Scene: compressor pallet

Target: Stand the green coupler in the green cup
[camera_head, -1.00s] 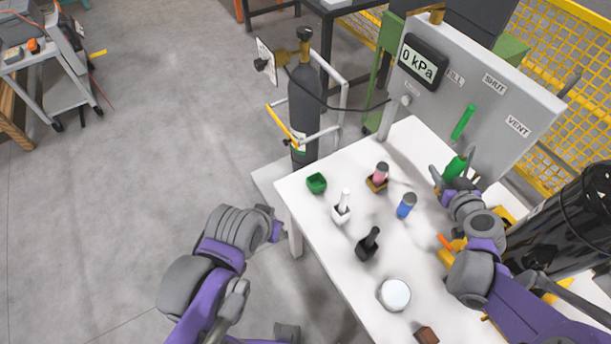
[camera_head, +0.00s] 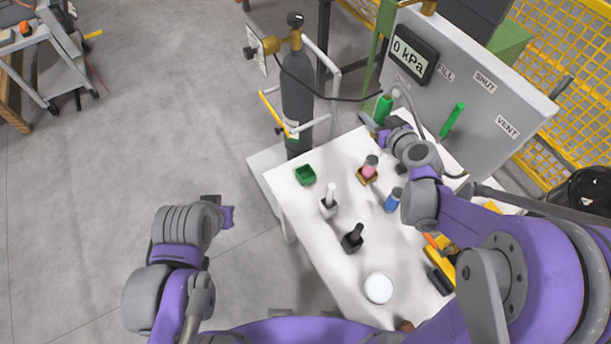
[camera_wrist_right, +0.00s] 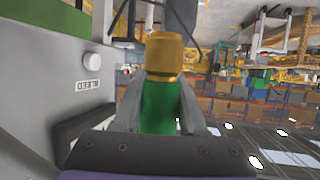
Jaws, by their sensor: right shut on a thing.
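The green coupler (camera_head: 384,107) is held at the far edge of the table, in front of the panel. My right gripper (camera_head: 378,124) is shut on it. In the right wrist view the coupler (camera_wrist_right: 158,105) stands between the two fingers, its brass end outward. The green cup (camera_head: 305,175) stands at the table's far left corner, to the left of the right gripper and apart from it; it looks empty. My left gripper (camera_head: 229,217) hangs over the floor left of the table, and its jaw opening is too small to tell.
The white table (camera_head: 290,208) also holds a white coupler (camera_head: 329,206), a black one (camera_head: 353,239), a pink one (camera_head: 369,168), a blue one (camera_head: 392,200) and a round white disc (camera_head: 378,288). A panel (camera_head: 490,100) with a green lever (camera_head: 452,120) and a gas cylinder (camera_head: 297,105) stand behind.

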